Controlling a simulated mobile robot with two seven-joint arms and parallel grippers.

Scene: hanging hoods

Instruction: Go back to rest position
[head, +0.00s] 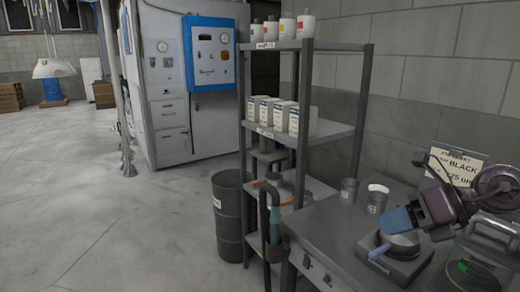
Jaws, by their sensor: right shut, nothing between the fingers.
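My right gripper (393,222) is at the lower right, above the grey workbench (330,235). Its dark, purple-tinted body comes in from the right, and its bluish fingers point left and down. The fingers are shut with nothing between them. They are just above or beside a dark round-topped device (402,268) on the bench; I cannot tell whether they touch it. My left gripper is not in view.
A grey shelf rack (359,125) with bottles and white boxes (293,122) stands left of the bench. Two grey cups (348,192) and a sign (455,165) are near the gripper. A dark barrel (229,225) stands left of the rack. The floor (100,210) at left is open.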

